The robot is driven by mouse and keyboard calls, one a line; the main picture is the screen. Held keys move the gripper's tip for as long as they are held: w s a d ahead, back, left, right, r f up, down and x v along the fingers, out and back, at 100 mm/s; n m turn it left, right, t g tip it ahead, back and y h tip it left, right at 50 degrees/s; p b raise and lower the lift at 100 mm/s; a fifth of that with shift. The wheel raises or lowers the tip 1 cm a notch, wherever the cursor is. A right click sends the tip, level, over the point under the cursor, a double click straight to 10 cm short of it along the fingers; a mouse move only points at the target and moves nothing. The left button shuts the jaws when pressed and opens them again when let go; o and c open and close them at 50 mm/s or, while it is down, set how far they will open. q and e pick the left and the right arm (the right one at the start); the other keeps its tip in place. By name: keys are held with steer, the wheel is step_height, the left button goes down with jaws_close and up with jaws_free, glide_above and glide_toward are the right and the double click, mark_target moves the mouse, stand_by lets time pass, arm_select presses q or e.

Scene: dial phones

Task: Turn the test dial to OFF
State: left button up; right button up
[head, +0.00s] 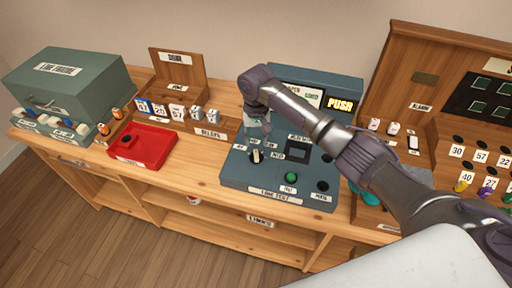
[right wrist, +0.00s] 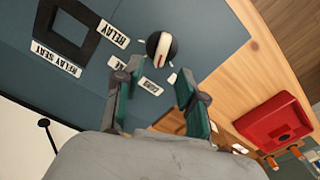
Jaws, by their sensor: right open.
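The test dial (head: 256,156) is a black round knob with a white bar across it, on the left part of the blue-grey line test panel (head: 235,178). In the right wrist view the dial (right wrist: 162,46) shows a small red mark at the lower end of its bar. Small white labels (right wrist: 150,87) sit around it, too small or turned to read surely. My right gripper (head: 258,130) is above and behind the dial in the head view. In the right wrist view its two green-padded fingers (right wrist: 157,88) are apart and empty, short of the dial. My left gripper is out of view.
The panel also bears a green button (head: 291,178) and a square black relay seat (head: 298,151). A red tray (head: 142,147) lies to the left, beside a green-grey case (head: 70,80). A wooden alarm cabinet (head: 425,78) stands at right, partly behind my right arm.

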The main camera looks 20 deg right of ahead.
mark_target(256, 152)
step_height(256, 152, down, 6)
steer(key=shift+r, duration=0.15)
jaws_close()
stand_by(0.3)
